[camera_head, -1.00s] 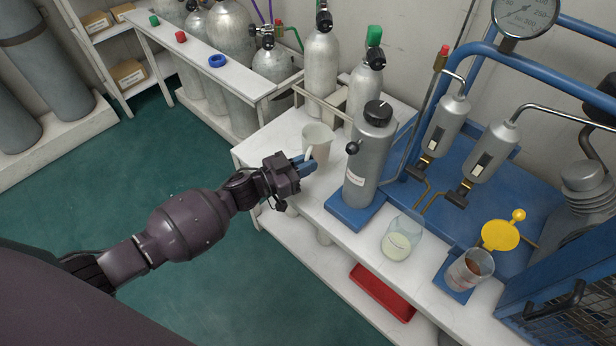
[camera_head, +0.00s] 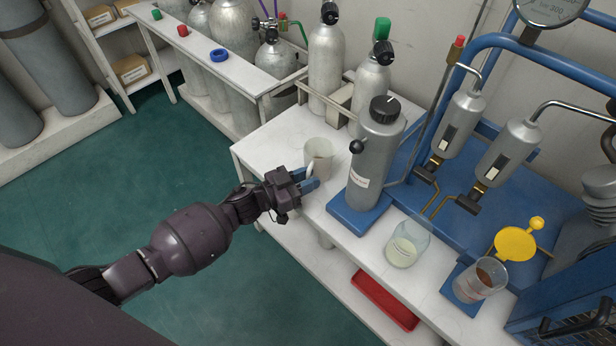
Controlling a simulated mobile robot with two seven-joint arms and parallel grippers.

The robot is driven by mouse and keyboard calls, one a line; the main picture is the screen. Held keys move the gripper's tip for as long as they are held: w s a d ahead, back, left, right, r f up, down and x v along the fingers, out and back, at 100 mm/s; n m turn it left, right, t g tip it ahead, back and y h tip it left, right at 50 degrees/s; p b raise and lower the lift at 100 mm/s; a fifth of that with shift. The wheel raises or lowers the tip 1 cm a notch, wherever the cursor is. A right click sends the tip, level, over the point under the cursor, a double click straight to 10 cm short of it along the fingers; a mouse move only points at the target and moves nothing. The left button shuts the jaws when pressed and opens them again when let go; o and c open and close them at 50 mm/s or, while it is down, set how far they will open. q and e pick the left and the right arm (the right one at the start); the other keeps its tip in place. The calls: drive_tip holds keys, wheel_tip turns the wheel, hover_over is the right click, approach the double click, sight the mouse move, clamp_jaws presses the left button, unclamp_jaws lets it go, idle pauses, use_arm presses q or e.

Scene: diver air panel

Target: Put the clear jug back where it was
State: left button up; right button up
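A pale, see-through-looking jug (camera_head: 319,153) with a white handle stands upright on the white bench, left of the grey metal cylinder. My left gripper (camera_head: 308,178) is at the handle side of the jug. Its blue fingers show apart, just below the handle, and I see no firm hold on it. A clear vessel (camera_head: 408,243) with pale liquid stands at the bench's front, right of the cylinder. Another clear vessel (camera_head: 482,279) with brown liquid stands on a small blue mat farther right. My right gripper is not in view.
The grey cylinder (camera_head: 374,165) stands on a blue base close to the jug's right. Gas bottles (camera_head: 326,65) stand behind the jug. A yellow disc (camera_head: 515,243) lies at the right. A red tray (camera_head: 385,299) is on the lower shelf. Bare bench (camera_head: 262,150) shows left of the jug.

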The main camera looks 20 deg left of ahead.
use_arm(q)
drive_tip(key=shift+o, duration=0.7)
drive_tip(key=shift+r, duration=0.1)
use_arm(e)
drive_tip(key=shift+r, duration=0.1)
use_arm(q)
drive_tip(key=shift+r, duration=0.25)
drive_tip(key=p+v, duration=0.2)
drive_tip(key=v, duration=1)
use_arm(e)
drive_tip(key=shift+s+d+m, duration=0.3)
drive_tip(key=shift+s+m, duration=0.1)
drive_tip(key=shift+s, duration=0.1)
use_arm(q)
drive_tip(key=shift+s+d+f, duration=0.1)
drive_tip(key=shift+s+f, duration=0.05)
